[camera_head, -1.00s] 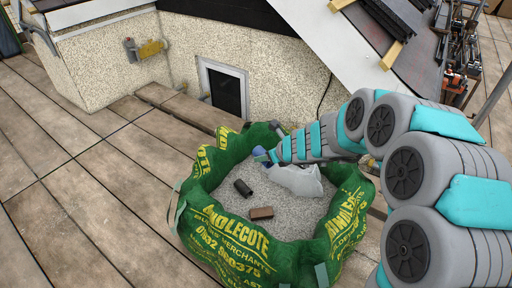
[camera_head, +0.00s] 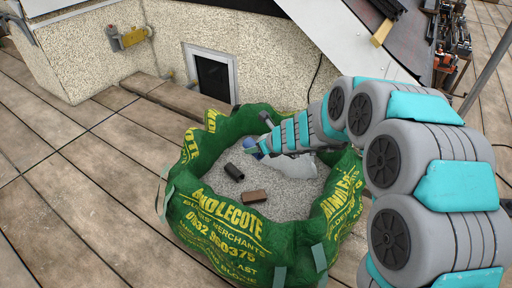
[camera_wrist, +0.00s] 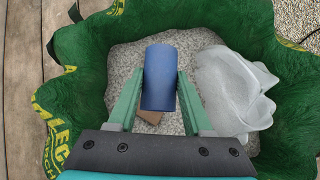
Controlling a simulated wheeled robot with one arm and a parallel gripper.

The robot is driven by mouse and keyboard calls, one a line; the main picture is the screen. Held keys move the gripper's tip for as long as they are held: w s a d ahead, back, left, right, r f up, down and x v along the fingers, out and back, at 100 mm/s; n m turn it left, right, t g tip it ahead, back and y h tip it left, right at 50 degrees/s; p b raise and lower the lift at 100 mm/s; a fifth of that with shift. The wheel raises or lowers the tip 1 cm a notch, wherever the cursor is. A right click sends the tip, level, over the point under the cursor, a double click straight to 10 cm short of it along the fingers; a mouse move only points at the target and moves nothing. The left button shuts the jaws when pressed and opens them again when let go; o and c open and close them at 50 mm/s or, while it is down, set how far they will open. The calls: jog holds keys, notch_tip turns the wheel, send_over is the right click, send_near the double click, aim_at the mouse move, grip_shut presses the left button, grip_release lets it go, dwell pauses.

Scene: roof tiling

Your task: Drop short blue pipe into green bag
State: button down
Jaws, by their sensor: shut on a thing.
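The green bag (camera_head: 290,262) with yellow lettering stands open on the plank deck, with grey gravel inside; its wall also shows in the wrist view (camera_wrist: 75,50). The short blue pipe (camera_wrist: 160,78) is between the two green fingers of my gripper (camera_wrist: 158,100) in the wrist view, over the gravel inside the bag's rim. My gripper is shut on the pipe. In the head view the pipe (camera_head: 251,150) is small and partly hidden by my arm. I cannot tell its exact height above the gravel.
A black cylinder piece (camera_head: 234,172) and a brown block (camera_head: 255,196) lie on the gravel in the bag. A pale translucent crumpled thing (camera_wrist: 232,88) lies at the right inside the bag. A pebbled wall with a small window (camera_head: 214,78) stands behind it. Planks at left are clear.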

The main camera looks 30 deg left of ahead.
jog(key=shift+c, duration=1.2)
grip_release()
jog(key=p+v, duration=0.1)
jog(key=v, duration=0.6)
jog(key=shift+d+r, duration=0.25)
jog(key=shift+r, duration=0.05)
